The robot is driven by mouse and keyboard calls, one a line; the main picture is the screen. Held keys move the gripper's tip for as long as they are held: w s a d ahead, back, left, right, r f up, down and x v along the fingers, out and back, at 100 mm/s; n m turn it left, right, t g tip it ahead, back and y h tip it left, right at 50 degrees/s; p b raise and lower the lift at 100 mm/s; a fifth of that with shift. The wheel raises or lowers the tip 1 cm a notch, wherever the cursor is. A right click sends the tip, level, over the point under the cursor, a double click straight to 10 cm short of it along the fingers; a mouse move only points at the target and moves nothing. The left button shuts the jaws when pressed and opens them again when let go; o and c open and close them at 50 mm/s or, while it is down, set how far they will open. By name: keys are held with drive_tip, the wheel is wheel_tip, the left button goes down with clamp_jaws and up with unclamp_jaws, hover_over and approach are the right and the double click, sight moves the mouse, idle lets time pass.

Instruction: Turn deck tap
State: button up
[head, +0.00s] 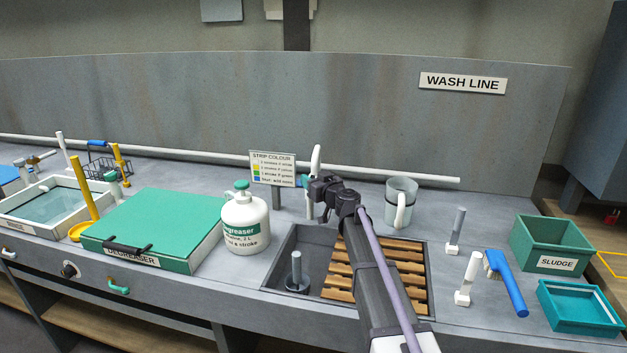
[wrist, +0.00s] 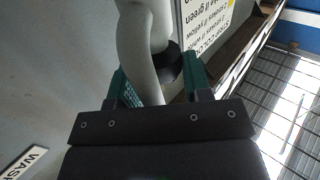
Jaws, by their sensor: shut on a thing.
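The deck tap (head: 315,160) is a pale upright pipe at the back edge of the sink, behind the end of my arm. In the wrist view its curved grey pipe (wrist: 137,45) fills the upper middle, with a dark collar beside it. My gripper (head: 309,188) is at the tap, below its top end. In the wrist view my gripper's green-padded fingers (wrist: 156,82) stand on either side of the pipe, shut on it.
The sink (head: 284,262) has a wooden slatted rack (head: 388,270) and a grey standpipe (head: 296,272). A degreaser jug (head: 245,225) and strip-colour sign (head: 273,168) stand left of the tap, a mug (head: 401,204) right. A blue brush (head: 508,285) lies farther right.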

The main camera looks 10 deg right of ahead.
drive_tip(key=shift+h, duration=0.3)
drive_tip(key=o, duration=0.9)
drive_tip(key=shift+o, duration=0.2)
drive_tip(key=v, duration=1)
drive_tip(key=shift+s+f, duration=0.15)
drive_tip(key=shift+s, duration=0.25)
